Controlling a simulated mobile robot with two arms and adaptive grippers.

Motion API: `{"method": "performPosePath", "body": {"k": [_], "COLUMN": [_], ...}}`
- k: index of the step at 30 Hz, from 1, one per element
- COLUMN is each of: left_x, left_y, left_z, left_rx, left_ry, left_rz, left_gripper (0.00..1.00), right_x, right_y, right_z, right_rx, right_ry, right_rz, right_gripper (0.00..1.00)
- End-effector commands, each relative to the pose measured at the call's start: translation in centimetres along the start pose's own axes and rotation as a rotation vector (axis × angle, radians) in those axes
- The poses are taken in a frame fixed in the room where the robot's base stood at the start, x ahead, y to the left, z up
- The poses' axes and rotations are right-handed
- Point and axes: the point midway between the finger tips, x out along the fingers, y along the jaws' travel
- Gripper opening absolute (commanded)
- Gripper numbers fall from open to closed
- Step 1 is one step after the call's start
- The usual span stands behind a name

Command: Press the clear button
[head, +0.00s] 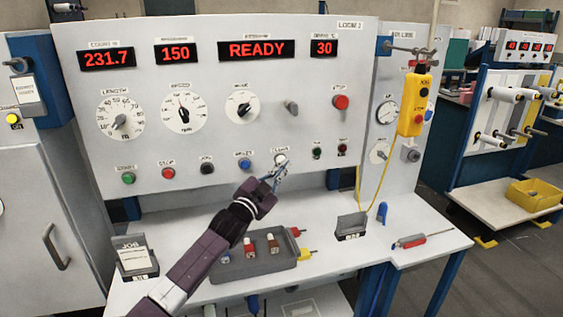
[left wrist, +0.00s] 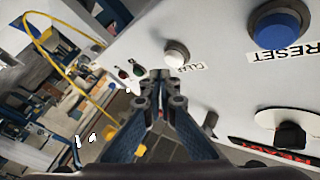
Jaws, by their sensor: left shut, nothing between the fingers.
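The clear button is a small white button (head: 281,158) on the lower row of the loom's white panel in the head view. My left gripper (head: 275,174) is just below and in front of it and partly overlaps it. The white button (left wrist: 176,54) also shows in the left wrist view, next to a partly readable CLEAR label (left wrist: 197,67). There the left fingertips (left wrist: 161,84) are together, empty, and appear just short of the button. Whether they touch it I cannot tell. My right gripper is not in view.
The blue RESET button (head: 244,164) sits left of the clear button in the head view. Green and red indicators (head: 330,151) are to its right. The display (head: 255,50) reads READY. A grey tray (head: 262,268) and a small grey holder (head: 350,226) stand on the bench below.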

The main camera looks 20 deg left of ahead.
Motion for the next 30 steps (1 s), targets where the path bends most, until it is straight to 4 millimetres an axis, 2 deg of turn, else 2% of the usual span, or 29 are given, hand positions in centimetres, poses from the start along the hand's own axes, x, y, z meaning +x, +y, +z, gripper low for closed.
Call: {"method": "performPosePath", "body": {"k": [30], "left_x": [0.64], "left_y": [-0.48], "left_z": [0.46], "left_rx": [0.0], "left_ry": [0.0], "left_rz": [0.0], "left_gripper": [0.0], "right_x": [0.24], "right_y": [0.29], "right_z": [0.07], "right_rx": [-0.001], "right_ry": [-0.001], "right_rz": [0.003], "right_gripper": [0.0]}}
